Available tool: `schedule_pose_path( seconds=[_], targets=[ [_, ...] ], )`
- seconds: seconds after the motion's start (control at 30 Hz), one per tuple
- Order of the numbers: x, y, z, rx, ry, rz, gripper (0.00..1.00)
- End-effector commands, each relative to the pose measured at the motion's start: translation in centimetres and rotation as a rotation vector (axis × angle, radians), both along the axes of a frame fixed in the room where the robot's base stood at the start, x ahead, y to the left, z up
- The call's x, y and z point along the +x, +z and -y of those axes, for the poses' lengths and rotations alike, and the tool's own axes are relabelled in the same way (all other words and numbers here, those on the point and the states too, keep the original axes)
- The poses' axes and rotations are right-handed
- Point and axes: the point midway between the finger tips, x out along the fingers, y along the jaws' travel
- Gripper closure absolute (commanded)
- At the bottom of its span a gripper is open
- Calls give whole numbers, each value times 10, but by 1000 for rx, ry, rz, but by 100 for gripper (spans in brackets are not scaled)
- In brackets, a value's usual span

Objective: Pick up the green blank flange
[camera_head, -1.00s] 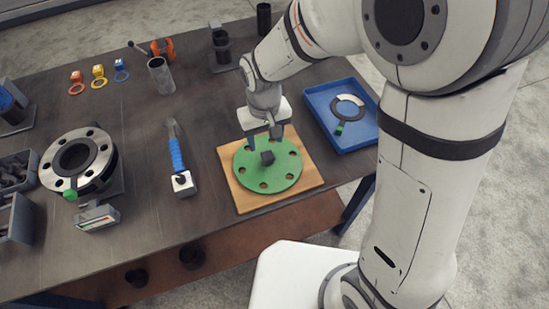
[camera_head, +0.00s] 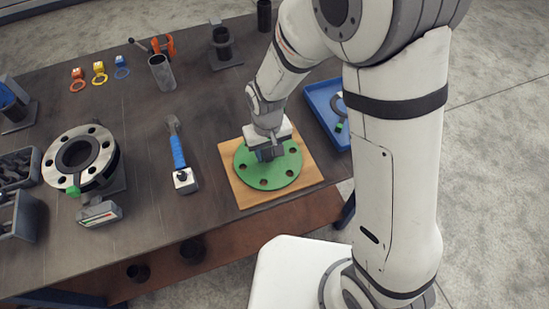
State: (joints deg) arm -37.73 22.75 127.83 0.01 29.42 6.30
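The green blank flange (camera_head: 265,174) is a flat disc with several bolt holes. It lies on a square wooden board (camera_head: 241,199) on the workbench. A dark block-like handle stood at its centre in the earlier picture; my gripper now largely covers it. My gripper (camera_head: 267,153) points down over the middle of the flange, with its fingers low at the handle. The view does not show clearly whether the fingers press on the handle or stand apart from it. The flange appears flat on the board.
A flanged pipe end (camera_head: 98,153) with a green tag stands at left. A blue-handled tool (camera_head: 177,150) lies left of the board. A blue tray (camera_head: 318,97), partly hidden by my arm, is at right. A metal cup (camera_head: 162,73) and coloured tags are behind.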

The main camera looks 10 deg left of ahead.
Motion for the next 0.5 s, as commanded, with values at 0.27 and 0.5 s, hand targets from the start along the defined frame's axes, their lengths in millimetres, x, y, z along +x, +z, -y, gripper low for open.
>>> schedule_pose_path(
  seconds=[0.27,0.5],
  targets=[
    [0,0,0,0,1,0,85],
    [0,0,0,0,1,0,100]
  ],
)
